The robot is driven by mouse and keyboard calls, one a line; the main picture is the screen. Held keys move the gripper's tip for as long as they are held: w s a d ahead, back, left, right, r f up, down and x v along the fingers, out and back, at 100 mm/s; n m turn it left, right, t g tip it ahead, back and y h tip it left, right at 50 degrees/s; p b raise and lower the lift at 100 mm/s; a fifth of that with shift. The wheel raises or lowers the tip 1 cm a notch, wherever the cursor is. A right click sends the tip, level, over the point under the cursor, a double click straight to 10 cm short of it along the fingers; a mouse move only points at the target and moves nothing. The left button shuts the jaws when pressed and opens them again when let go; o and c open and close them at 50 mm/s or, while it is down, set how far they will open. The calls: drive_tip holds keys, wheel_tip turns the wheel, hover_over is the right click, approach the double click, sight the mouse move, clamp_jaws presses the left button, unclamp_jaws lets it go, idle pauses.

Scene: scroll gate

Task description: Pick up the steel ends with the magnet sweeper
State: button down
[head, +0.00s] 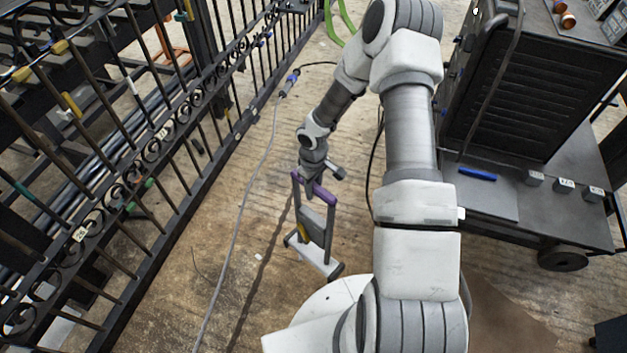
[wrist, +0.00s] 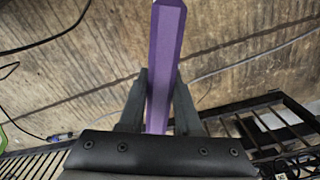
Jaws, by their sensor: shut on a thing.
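The magnet sweeper (head: 314,222) has a purple handle bar, a dark two-post frame and a pale bar at its foot. It stands roughly upright at or just above the floor, in the middle of the head view; I cannot tell whether it touches the floor. My gripper (head: 309,190) is shut on the purple handle from above. In the wrist view the purple handle (wrist: 163,60) runs between the two fingers of my gripper (wrist: 158,105). I cannot clearly make out any steel ends on the floor.
A black wrought-iron gate (head: 165,135) stands along the left. A grey cable (head: 245,190) runs across the concrete floor beside it. A dark wheeled cart (head: 530,205) with a blue marker (head: 478,174) and small blocks stands at the right.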

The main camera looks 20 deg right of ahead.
drive_tip(key=shift+a+f, duration=0.3)
drive_tip(key=shift+f, duration=0.25)
drive_tip(key=shift+f+b, duration=2.9)
drive_tip(key=shift+f, duration=0.85)
drive_tip(key=shift+r, duration=0.1)
wheel_tip(320, 180, up, 7)
drive_tip(key=p, duration=0.5)
